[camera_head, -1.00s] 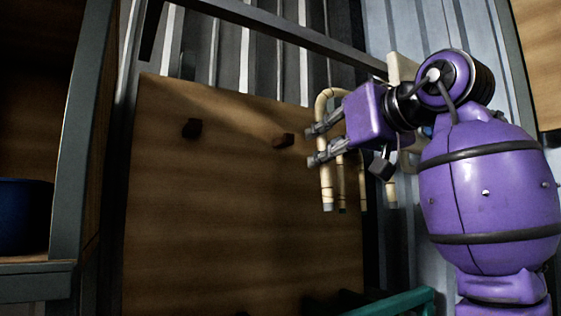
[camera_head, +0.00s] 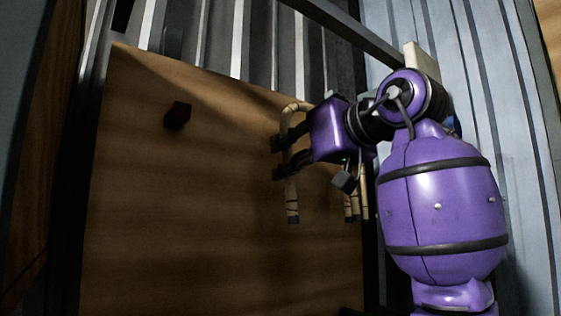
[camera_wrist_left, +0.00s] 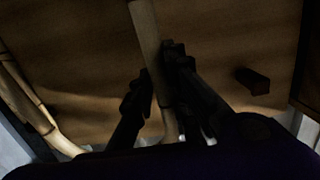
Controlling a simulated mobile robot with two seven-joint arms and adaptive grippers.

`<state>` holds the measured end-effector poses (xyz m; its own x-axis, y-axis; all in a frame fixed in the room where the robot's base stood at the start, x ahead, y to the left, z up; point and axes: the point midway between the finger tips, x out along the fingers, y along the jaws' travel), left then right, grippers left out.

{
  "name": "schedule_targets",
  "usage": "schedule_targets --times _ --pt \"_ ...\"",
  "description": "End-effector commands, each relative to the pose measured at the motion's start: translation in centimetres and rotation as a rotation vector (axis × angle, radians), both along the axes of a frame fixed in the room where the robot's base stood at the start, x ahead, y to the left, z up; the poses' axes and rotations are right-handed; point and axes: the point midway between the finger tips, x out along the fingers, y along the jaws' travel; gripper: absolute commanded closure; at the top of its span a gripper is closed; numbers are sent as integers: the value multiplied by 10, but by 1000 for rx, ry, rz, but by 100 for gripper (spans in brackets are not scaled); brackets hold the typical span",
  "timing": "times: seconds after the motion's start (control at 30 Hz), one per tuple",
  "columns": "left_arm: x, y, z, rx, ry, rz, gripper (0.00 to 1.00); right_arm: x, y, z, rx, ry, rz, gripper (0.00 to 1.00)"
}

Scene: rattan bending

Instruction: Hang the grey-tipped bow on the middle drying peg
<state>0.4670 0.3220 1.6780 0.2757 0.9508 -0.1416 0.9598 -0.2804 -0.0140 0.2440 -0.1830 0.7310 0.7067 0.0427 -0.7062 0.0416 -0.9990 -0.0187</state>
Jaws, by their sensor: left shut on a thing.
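My left gripper (camera_head: 279,159) is shut on a pale rattan bow, the grey-tipped bow (camera_head: 291,190). The bow hangs upright with its bend at the top and its dark grey tip at the bottom, in front of the wooden board. It also shows between the fingers in the left wrist view (camera_wrist_left: 147,35). One dark peg (camera_head: 177,115) stands out from the board to the left of the gripper; a peg also shows in the wrist view (camera_wrist_left: 252,80). The middle peg is not visible in the head view. I cannot tell whether the bow touches it. My right gripper is out of view.
Other rattan bows (camera_head: 356,205) hang just right of the gripper, partly hidden by it; rattan also shows at the left of the wrist view (camera_wrist_left: 30,100). The wooden board (camera_head: 200,230) is clear below the left peg. A metal beam (camera_head: 350,28) crosses above.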

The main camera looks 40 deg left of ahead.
Motion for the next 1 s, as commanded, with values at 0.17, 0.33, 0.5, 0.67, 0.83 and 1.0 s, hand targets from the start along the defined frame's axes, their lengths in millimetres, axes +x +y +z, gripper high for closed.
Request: schedule_targets --times 0.17,0.33,0.5,0.67,0.83,1.0 --pt "1 5 0 1 0 1 100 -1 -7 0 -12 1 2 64" --pt "4 16 -1 0 -1 1 100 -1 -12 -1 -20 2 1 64" --pt "8 28 -2 1 -1 1 100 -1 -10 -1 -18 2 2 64" --pt "11 39 -3 0 -1 1 100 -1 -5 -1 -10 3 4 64" --pt "14 50 -4 1 -1 1 100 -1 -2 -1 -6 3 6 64" --pt "18 61 -5 0 0 1 100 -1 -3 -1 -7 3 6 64"
